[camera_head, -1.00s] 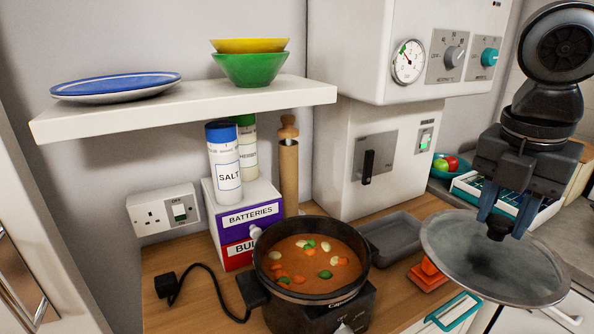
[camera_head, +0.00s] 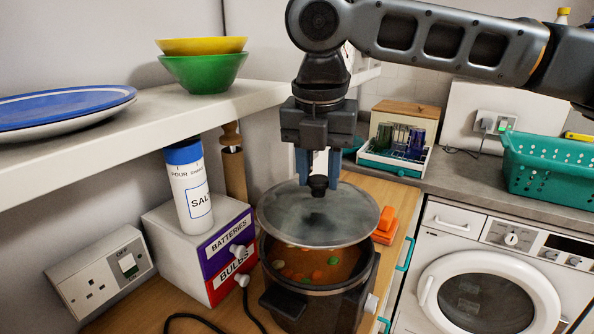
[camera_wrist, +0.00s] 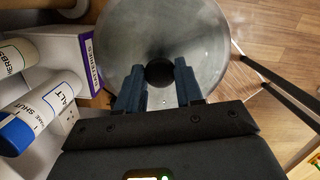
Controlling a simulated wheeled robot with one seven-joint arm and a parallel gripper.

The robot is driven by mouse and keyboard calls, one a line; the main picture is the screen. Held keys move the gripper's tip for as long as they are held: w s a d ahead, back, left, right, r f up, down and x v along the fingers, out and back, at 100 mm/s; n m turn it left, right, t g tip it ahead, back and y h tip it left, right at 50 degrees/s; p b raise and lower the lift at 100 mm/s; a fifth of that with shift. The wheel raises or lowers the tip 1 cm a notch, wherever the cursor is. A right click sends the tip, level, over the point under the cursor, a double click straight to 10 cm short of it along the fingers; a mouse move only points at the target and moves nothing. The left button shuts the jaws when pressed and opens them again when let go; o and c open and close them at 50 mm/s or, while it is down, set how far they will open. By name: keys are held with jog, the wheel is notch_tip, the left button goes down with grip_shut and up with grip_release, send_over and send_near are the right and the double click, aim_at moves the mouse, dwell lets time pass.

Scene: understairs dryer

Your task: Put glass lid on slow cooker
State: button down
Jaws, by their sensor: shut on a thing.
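The glass lid (camera_head: 350,212) is a round, see-through disc with a dark knob. My gripper (camera_head: 318,180) is shut on that knob and holds the lid over the slow cooker (camera_head: 318,306). The lid looks slightly tilted and covers the back part of the pot's opening in the head view; stew shows below its front edge. Whether lid and rim touch is hard to tell. The slow cooker is black and holds orange stew with vegetable pieces. In the wrist view the lid (camera_wrist: 205,35) fills the top middle, with the knob between my fingers, and hides the cooker.
The salt canister (camera_head: 190,195) stands on the batteries and bulbs boxes (camera_head: 228,245), close left of the lid. A shelf (camera_head: 130,125) with a plate and bowls overhangs at the left. An orange object (camera_head: 385,225) lies right of the lid. A washing machine (camera_head: 475,290) stands at the right.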

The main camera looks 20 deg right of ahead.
aim_at(318, 194)
jog(key=shift+f+b, duration=2.2)
jog(key=shift+b, duration=0.1)
jog(key=shift+f, duration=0.9)
jog(key=shift+w+p, duration=0.1)
jog(key=shift+p, duration=0.6)
jog(key=shift+f+p, duration=0.2)
jog(key=shift+p, duration=0.4)
dwell(0.6)
jog(key=shift+c, duration=0.8)
grip_release()
